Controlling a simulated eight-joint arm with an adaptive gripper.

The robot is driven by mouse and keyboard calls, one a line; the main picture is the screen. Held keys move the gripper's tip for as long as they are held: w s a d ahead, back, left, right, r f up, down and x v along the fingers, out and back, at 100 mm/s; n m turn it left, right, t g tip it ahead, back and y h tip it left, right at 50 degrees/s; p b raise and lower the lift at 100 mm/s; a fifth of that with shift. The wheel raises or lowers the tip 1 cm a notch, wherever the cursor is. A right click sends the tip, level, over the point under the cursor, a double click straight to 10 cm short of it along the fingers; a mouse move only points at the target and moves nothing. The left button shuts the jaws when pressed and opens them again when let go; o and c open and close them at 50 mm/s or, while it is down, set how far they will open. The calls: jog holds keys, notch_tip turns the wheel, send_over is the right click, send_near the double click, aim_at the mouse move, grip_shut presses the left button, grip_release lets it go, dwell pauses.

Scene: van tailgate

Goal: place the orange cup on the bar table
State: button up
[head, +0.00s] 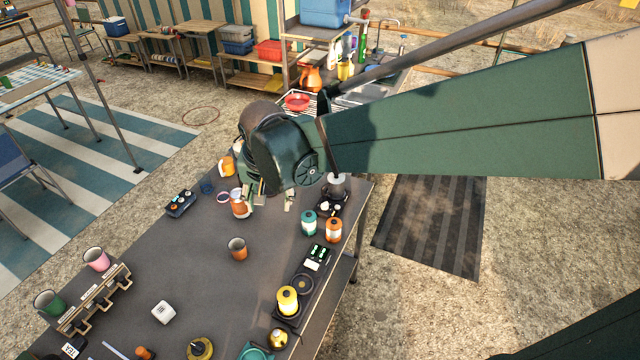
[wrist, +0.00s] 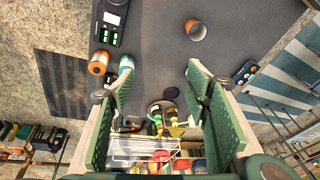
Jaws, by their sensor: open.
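An orange cup (head: 237,249) with a pale inside stands upright on the dark grey table (head: 190,275), near its middle. The cup also shows near the top of the wrist view (wrist: 196,31). I cannot tell for sure which surface is the bar table. My gripper (head: 268,198) is over the far part of the grey table, beyond the cup and to its right. It is apart from the cup. In the wrist view, its two green fingers (wrist: 157,80) are spread wide with nothing held between them.
An orange and a teal canister (head: 308,223) stand along the table's right side, with a yellow one (head: 288,300) nearer. A rack (head: 95,300) with pink and green mugs is at the left. A white block (head: 163,311) lies nearby. Bare tabletop surrounds the cup.

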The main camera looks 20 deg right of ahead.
jog(key=s+d+r+n+t, duration=0.2)
jog(key=s+d+r, duration=0.1)
jog(key=s+d, duration=0.3)
jog(key=s+d+r+n+t, duration=0.1)
jog(key=s+d+r+n, duration=0.2)
jog(key=s+d, duration=0.3)
jog(key=s, duration=0.4)
jog(key=shift+d+t, duration=0.3)
jog(key=shift+t, duration=0.1)
